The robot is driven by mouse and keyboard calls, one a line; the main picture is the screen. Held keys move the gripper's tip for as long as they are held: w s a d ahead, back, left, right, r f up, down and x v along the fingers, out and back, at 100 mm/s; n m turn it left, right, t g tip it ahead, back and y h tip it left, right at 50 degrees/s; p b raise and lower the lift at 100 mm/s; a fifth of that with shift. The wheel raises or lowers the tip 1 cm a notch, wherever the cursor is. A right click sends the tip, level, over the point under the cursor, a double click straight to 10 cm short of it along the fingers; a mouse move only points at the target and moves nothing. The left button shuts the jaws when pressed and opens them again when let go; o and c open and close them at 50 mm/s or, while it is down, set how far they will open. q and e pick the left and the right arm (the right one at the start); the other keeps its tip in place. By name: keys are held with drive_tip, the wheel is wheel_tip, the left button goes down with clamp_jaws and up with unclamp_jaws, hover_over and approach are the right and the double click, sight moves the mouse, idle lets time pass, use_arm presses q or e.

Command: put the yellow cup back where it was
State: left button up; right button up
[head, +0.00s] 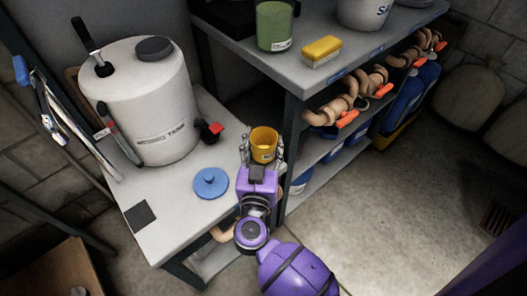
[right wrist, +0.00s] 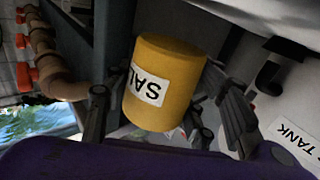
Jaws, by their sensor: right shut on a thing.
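The yellow cup (head: 264,138) is between the fingers of my right gripper (head: 263,153), near the right edge of the low white table (head: 185,215) and beside the shelf post. In the right wrist view the cup (right wrist: 172,65) has a white label reading "SAL", the rest cut off, and a finger of my right gripper (right wrist: 165,115) lies on each side of it. The gripper is shut on the cup. I cannot tell how high the cup is above the table. My left gripper is not in view.
On the low table are a white tank (head: 145,105), a blue round lid (head: 211,182) and a dark square (head: 140,216). The grey shelf top (head: 350,55) holds a green cup (head: 274,27), a yellow sponge (head: 321,50) and a white tub (head: 363,12). Pipes fill the shelf below.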

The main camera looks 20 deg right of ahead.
sight(265, 144)
drive_tip(key=f, duration=0.2)
drive_tip(key=f+b, duration=0.1)
drive_tip(key=shift+w+f, duration=0.2)
drive_tip(key=shift+f, duration=0.15)
drive_tip(key=shift+r, duration=0.15)
drive_tip(key=o, duration=1.2)
drive_tip(key=shift+f, duration=0.2)
drive_tip(key=shift+r, duration=0.25)
drive_tip(key=p+v, duration=0.1)
drive_tip(key=v, duration=1.1)
drive_tip(key=shift+f, duration=0.1)
